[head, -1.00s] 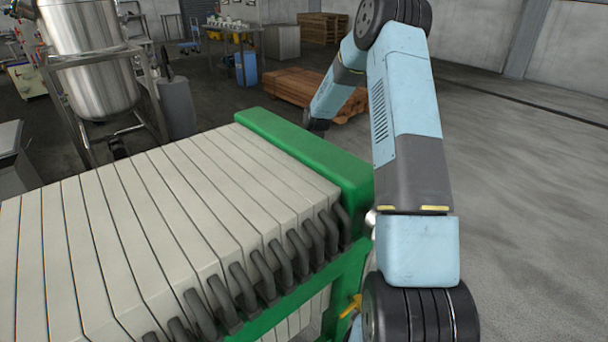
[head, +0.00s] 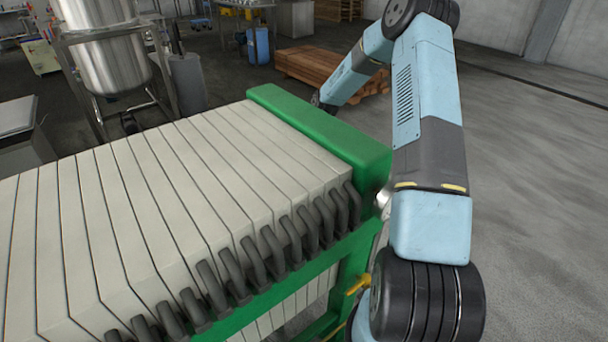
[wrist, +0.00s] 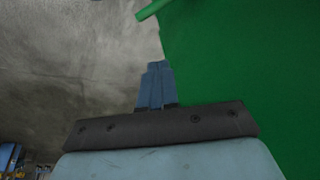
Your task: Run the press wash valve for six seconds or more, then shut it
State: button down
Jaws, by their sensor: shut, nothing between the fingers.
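The filter press has white plates (head: 150,190) in a green frame (head: 330,135), seen in the head view. A small yellow handle (head: 357,285) shows at its lower right, beside my arm. It may be the wash valve lever; its body is mostly hidden, so I cannot tell its setting. In the wrist view my gripper (wrist: 158,66) is shut and empty. Its fingertips lie in front of the left edge of a green panel (wrist: 240,60), with grey floor to the left. No valve shows in the wrist view. The head view hides my gripper.
Grey hoses (head: 270,245) line the press's near side. A steel tank (head: 105,50) on a stand is at the upper left. A timber stack (head: 310,65) and a blue drum (head: 261,45) stand behind. The floor (head: 540,190) at the right is clear.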

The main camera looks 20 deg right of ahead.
notch_tip(320, 180, down, 11)
jog(key=n, duration=0.4)
jog(key=shift+w+a+r, duration=0.2)
jog(key=shift+w, duration=0.05)
dwell(0.4)
